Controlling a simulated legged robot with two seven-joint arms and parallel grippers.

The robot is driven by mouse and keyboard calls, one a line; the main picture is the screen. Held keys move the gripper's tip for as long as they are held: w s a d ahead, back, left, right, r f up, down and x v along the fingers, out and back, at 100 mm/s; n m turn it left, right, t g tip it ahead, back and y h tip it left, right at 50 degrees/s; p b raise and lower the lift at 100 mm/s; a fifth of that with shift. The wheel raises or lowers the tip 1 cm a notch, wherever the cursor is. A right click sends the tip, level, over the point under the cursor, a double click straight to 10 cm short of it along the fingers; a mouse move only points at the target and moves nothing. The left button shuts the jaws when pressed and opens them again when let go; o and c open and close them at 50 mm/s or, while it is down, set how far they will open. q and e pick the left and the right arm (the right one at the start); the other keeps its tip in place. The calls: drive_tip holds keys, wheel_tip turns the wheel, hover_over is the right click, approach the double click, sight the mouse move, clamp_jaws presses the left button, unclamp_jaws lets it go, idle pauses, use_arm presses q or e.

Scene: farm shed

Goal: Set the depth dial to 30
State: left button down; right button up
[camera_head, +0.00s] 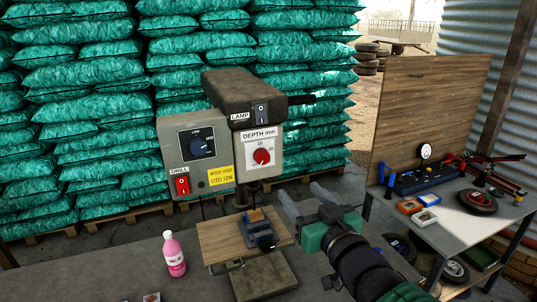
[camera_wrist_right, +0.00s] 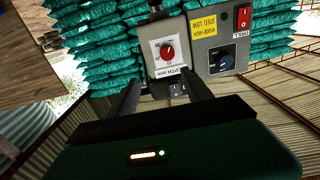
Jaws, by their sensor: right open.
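The depth dial (camera_head: 261,156) is a round red knob on a white plate marked "DEPTH mm", on the right front of the drill press head. The numbers 10 and 20 show faintly near its upper edge; I cannot read where its pointer stands. The dial also shows upside down in the right wrist view (camera_wrist_right: 167,53), ahead of the fingers. My right gripper (camera_head: 302,192) is open and empty, below and right of the dial and apart from it. Its two dark fingers reach toward the dial plate in the wrist view (camera_wrist_right: 162,77). My left gripper is out of view.
Left of the dial are a grey box with a dark speed knob (camera_head: 202,146) and a red drill switch (camera_head: 182,185). A lamp switch (camera_head: 260,113) sits above. Below are a vise (camera_head: 262,233) on a wooden board and a pink bottle (camera_head: 174,254). A side bench stands right.

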drive_tip(key=w+a, duration=0.2)
drive_tip(key=a, duration=0.2)
drive_tip(key=p, duration=0.1)
approach(262, 156)
drive_tip(key=a, duration=0.2)
drive_tip(key=w, duration=0.2)
drive_tip(key=w+f+p, duration=0.1)
drive_tip(key=w, duration=0.2)
drive_tip(key=shift+f, duration=0.1)
drive_tip(key=shift+w+d+p, duration=0.25)
drive_tip(key=shift+w+p, duration=0.05)
drive_tip(key=shift+w, duration=0.2)
drive_tip(key=shift+w+d+p, duration=0.25)
drive_tip(key=shift+w+d, duration=0.05)
drive_tip(key=shift+w, duration=0.25)
drive_tip(key=shift+a+r, duration=0.2)
drive_tip(key=shift+r, duration=0.2)
drive_tip(key=shift+s+a+r, duration=0.2)
drive_tip(key=shift+a, duration=0.35)
drive_tip(key=shift+a+r, duration=0.1)
drive_tip(key=shift+r, duration=0.05)
clamp_jaws()
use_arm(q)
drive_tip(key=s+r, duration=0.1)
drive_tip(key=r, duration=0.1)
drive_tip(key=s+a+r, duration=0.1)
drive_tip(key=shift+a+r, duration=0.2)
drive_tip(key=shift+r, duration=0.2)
use_arm(e)
drive_tip(key=shift+s+a, duration=0.1)
